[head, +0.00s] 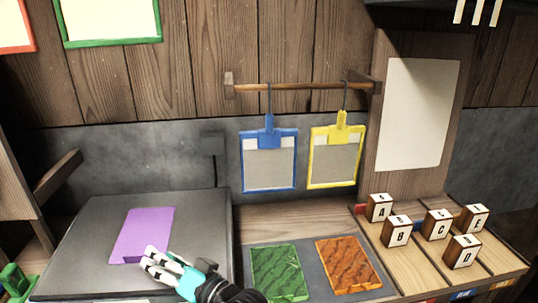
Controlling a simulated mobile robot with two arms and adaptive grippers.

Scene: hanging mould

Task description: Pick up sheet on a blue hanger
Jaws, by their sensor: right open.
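The blue hanger (269,138) hangs by its hook from a wooden rod. It holds a grey sheet (268,168) inside a blue frame. My right gripper (146,257) is low in the head view, left of and below the hanger and well apart from it. It is open, with its white fingers at the lower right edge of a purple sheet (145,234). I cannot tell whether the fingers touch that sheet. My left gripper is not in view.
A yellow hanger (336,155) hangs right of the blue one on the rod (304,86). A green sheet (278,272) and an orange sheet (348,263) lie on a grey mat below. Several lettered blocks (437,223) stand at right. A dark grey slab (84,240) bears the purple sheet.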

